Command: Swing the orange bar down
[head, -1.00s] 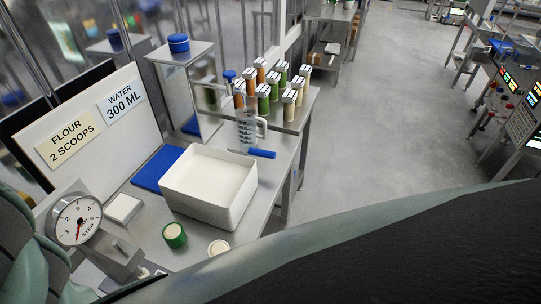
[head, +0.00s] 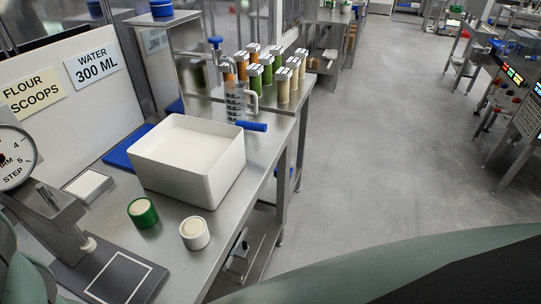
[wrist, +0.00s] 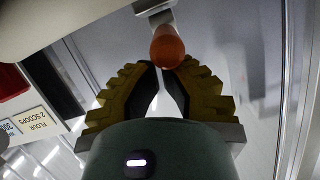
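The orange bar (wrist: 167,48) shows in the wrist view as a rounded end hanging from a metal bracket (wrist: 154,8). It does not show in the head view. My gripper (wrist: 166,75) has stepped yellow fingers with dark inner pads. Its fingertips lie right at the bar's near end, one on each side in the picture. The pads lean toward each other, with a narrow pale gap between them. The bar's end covers the spot where the tips would meet, so I cannot tell whether they grip it.
In the head view a steel bench holds a white tub (head: 145,168), a green-rimmed jar (head: 143,213), a white jar (head: 194,233), a dial scale (head: 14,158), a jug (head: 236,103) and several spice jars. Grey floor (head: 370,130) lies open to the right.

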